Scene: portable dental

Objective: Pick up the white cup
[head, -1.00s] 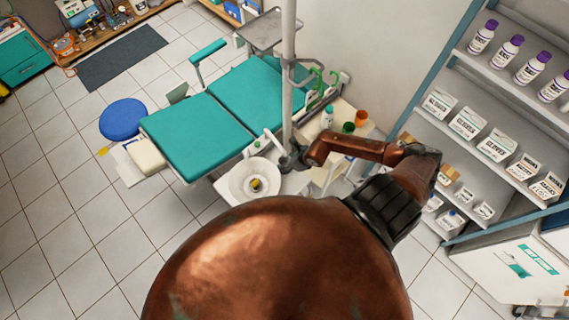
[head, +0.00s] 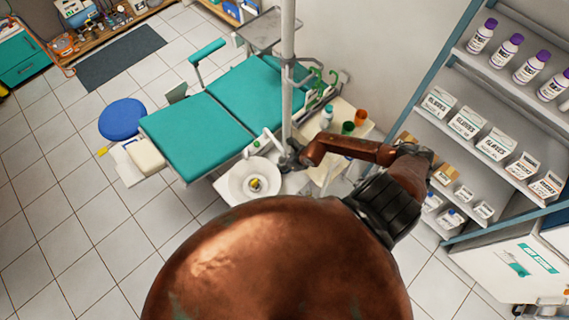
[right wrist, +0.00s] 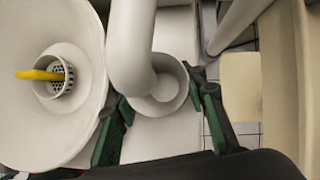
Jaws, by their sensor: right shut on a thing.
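The white cup (right wrist: 172,98) shows in the right wrist view, seen from above, with a thick white spout (right wrist: 130,50) over its left part. It stands on a white surface beside the basin. My right gripper (right wrist: 157,86) has its green-edged fingers on both sides of the cup and is shut on it. In the head view the right gripper (head: 291,157) is small and dark beside the pole, and I cannot make out the cup there. My left gripper is not in view.
The white basin (head: 232,184) with a yellow thing (right wrist: 40,75) in its drain is left of the gripper. A grey pole (head: 287,85) rises close by. Green and orange cups (head: 361,117) stand on a side table. The teal chair (head: 200,135) lies behind left; shelves (head: 480,120) stand right.

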